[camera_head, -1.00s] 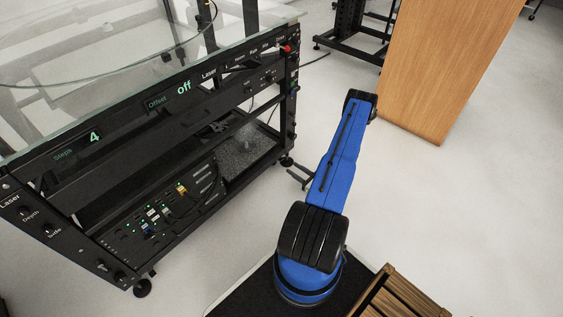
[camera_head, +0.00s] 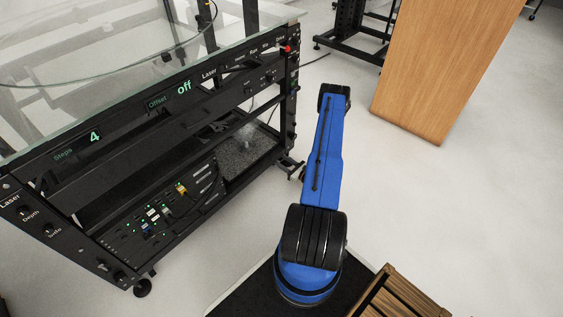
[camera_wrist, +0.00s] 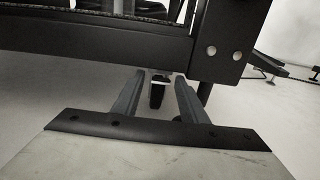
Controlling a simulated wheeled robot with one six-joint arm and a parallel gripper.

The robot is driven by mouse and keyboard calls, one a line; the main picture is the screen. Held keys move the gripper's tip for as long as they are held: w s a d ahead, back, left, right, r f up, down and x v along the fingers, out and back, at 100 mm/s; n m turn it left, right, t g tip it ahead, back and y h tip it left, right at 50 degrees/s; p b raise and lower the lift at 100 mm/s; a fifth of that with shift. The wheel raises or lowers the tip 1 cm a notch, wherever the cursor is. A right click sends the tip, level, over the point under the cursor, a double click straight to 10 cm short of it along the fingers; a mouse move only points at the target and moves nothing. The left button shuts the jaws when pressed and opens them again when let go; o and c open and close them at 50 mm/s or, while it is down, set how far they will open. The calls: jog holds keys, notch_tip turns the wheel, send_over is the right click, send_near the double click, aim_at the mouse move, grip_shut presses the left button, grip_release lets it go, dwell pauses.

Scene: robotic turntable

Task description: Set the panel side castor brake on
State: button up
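The black turntable rig (camera_head: 150,112) stands at left in the head view, its control panel facing me. One castor (camera_head: 142,288) shows under its near front corner. In the wrist view a small dark castor part with a light top (camera_wrist: 158,92) hangs below the rig's lower beam (camera_wrist: 95,42). My gripper (camera_wrist: 158,88) is open, its two grey fingers on either side of that part with gaps visible. I cannot tell the brake's position.
The rig's corner post (camera_wrist: 222,40) stands close above the right finger. A wooden cabinet (camera_head: 445,60) is at upper right and a slatted wooden item (camera_head: 400,295) at lower right. Pale floor (camera_head: 420,210) is clear to the right of my arm.

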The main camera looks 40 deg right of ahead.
grip_shut()
jog(key=shift+f+t, duration=0.35)
jog(key=shift+t, duration=0.35)
grip_release()
jog(key=shift+s, duration=0.1)
jog(key=s, duration=0.4)
jog(key=s+f, duration=0.1)
jog(key=s, duration=0.3)
jog(key=s+d, duration=0.1)
jog(key=s, duration=0.2)
jog(key=shift+s+f, duration=0.25)
jog(key=shift+s, duration=0.15)
